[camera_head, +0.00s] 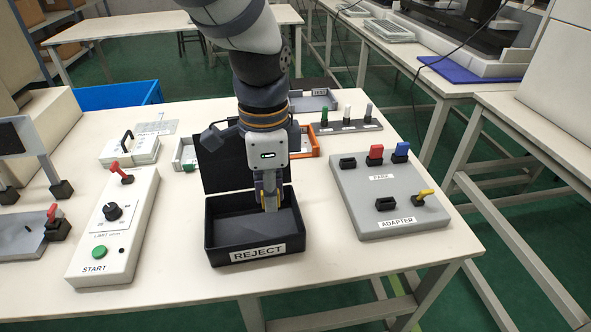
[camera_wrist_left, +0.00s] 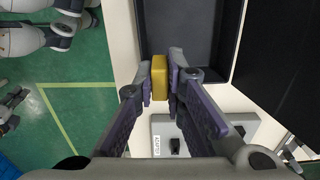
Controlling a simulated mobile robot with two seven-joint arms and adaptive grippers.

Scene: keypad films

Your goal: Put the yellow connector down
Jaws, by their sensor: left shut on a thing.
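My left gripper (camera_head: 268,200) points down over the black box labelled REJECT (camera_head: 257,253), with its fingertips at or within the box opening. In the wrist view the left gripper (camera_wrist_left: 160,80) is shut on the yellow connector (camera_wrist_left: 159,77), a small yellow block pinched between both fingertips. Only a sliver of yellow shows between the fingers in the head view. The box (camera_wrist_left: 185,30) lies beyond the fingertips in the wrist view. Whether the connector touches its floor I cannot tell. My right gripper is not clearly seen.
A white START panel (camera_head: 115,225) stands left of the box. A grey ADAPTER board (camera_head: 405,222) with black, red, blue and yellow pieces is at the right. The box's raised lid (camera_head: 222,165) stands behind the opening. Bare table shows between box and board.

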